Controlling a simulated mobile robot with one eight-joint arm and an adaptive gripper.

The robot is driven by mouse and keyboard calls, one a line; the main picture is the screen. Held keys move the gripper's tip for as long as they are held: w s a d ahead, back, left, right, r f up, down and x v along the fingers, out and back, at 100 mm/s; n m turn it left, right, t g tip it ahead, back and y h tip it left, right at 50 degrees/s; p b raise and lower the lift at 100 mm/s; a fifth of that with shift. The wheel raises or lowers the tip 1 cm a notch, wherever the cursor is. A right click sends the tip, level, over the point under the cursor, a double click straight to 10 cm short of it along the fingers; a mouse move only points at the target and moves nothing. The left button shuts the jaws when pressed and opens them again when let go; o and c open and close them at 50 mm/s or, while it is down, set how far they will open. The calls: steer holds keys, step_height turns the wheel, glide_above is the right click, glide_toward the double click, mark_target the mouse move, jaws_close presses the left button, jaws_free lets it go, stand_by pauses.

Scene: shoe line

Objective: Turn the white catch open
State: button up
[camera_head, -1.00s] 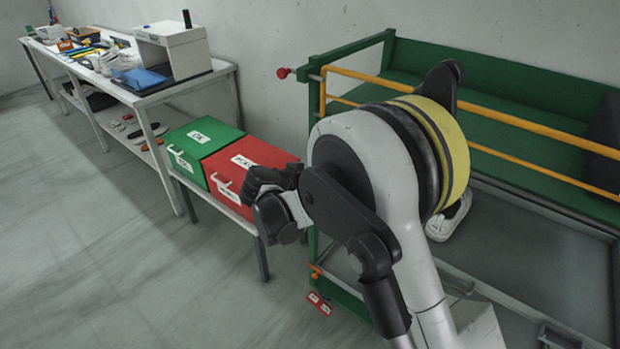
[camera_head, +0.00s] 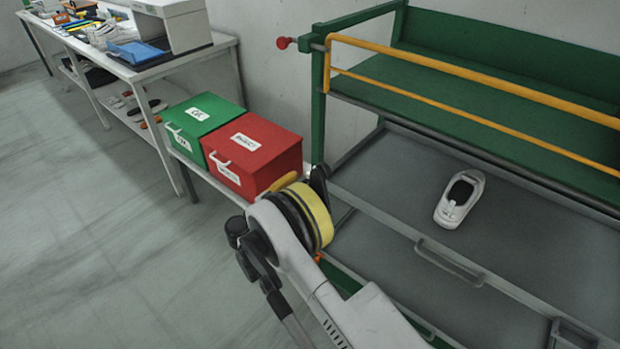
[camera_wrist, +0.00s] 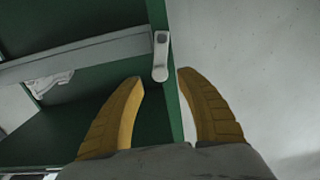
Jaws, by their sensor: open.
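The white catch (camera_wrist: 160,57) shows in the wrist view as a small pale lever with a dark round spot near its top. It hangs lengthwise on the edge of a green post (camera_wrist: 158,18). My gripper (camera_wrist: 158,76) is open, with its two yellow fingers apart. The catch lies just beyond the fingertips, roughly between them in the picture. Nothing is between the fingers, and I cannot tell how far off the catch is. In the head view my arm hides the lower part of the green rack (camera_head: 319,110), and the catch does not show there.
A red box (camera_head: 262,145) and a green box (camera_head: 190,125) stand left of the rack. A red knob (camera_head: 284,43) sticks out at its upper left. The floor at left is clear.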

mark_target(308, 176)
steer(key=shift+b+x, duration=0.5)
steer(key=shift+x, duration=1.65)
jaws_close()
steer(key=n, duration=0.1)
steer(key=w+a+n, duration=0.1)
steer(key=n, duration=0.1)
steer(key=shift+r, duration=0.1)
jaws_free()
steer(key=shift+s, duration=0.1)
